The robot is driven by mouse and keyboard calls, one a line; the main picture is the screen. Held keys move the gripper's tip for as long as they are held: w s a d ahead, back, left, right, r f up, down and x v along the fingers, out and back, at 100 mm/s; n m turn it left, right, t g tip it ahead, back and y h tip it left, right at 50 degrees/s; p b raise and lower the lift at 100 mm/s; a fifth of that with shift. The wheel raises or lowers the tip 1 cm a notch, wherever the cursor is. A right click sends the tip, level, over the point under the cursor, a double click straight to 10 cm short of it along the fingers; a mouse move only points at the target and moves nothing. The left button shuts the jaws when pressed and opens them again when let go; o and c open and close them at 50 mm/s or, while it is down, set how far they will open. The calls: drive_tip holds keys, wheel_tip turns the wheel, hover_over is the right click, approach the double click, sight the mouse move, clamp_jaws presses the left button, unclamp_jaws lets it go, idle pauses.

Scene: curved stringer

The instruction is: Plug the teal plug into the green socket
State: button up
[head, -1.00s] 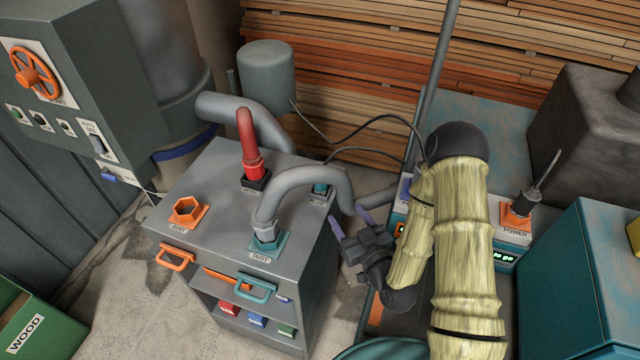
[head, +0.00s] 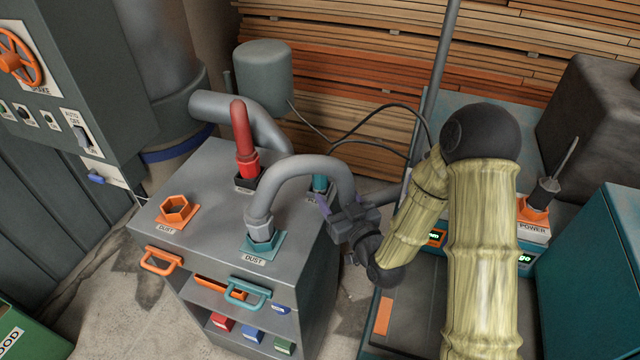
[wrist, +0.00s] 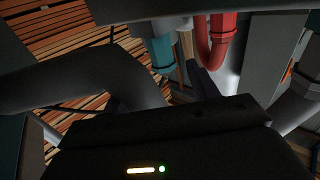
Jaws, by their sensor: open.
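The teal plug (head: 320,183) stands at the back right of the grey cabinet top, partly hidden by a curved grey hose. In the wrist view the teal plug (wrist: 160,55) shows above my gripper's dark body. My gripper (head: 335,203) is open beside the cabinet's right edge, close to the teal plug and apart from it. One purple finger shows clearly; the other is partly hidden. I cannot make out a green socket in either view.
The grey hose (head: 300,170) arches from a teal DUST port (head: 264,243) beside my gripper. A red pipe (head: 243,145) stands behind it. An empty orange DUST port (head: 176,209) is at left. Dark cables hang behind.

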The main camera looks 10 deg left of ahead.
sight(324, 179)
drive_tip(key=shift+x, duration=1.65)
drive_tip(key=shift+w+r, duration=0.1)
drive_tip(key=shift+w, duration=0.05)
drive_tip(key=shift+w+a+r+p, duration=0.1)
drive_tip(key=shift+w+a+p, duration=0.1)
drive_tip(key=shift+p, duration=0.15)
drive_tip(key=shift+p+x, duration=0.55)
drive_tip(key=shift+x, duration=1.65)
drive_tip(key=shift+s+a+r, duration=0.1)
drive_tip(key=shift+a, duration=0.05)
drive_tip(key=c, duration=1.1)
